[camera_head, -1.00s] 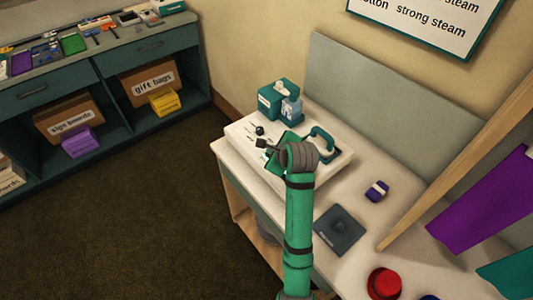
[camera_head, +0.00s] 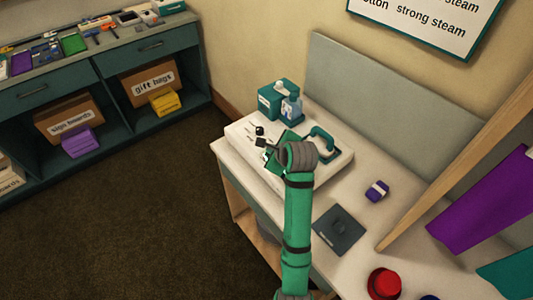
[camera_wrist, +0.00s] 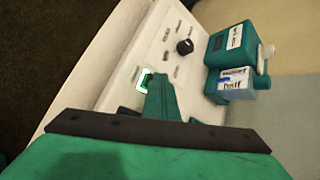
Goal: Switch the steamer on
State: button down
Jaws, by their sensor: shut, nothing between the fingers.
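The steamer (camera_head: 240,134) is a white flat base with a teal-handled iron (camera_head: 322,142) resting on it at the right. Its sloped panel (camera_wrist: 160,52) shows in the wrist view with a black dial (camera_wrist: 184,46) and small labels. A small switch (camera_wrist: 144,77) with a bright white and green edge sits lower on the panel. My gripper (camera_wrist: 160,82) is shut and empty, its fingertips right at this switch and partly covering it. I cannot tell whether they touch it. In the head view my gripper (camera_head: 268,151) is over the panel side of the base.
A teal box (camera_head: 271,99) and a bottle (camera_head: 291,106) stand behind the steamer. A dark square mat (camera_head: 339,230), a small purple item (camera_head: 377,191) and a red round thing (camera_head: 384,283) lie to the right on the table. A wooden post (camera_head: 455,160) leans beyond them.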

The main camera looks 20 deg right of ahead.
jog(key=shift+r, duration=3.05)
jog(key=shift+w, duration=0.1)
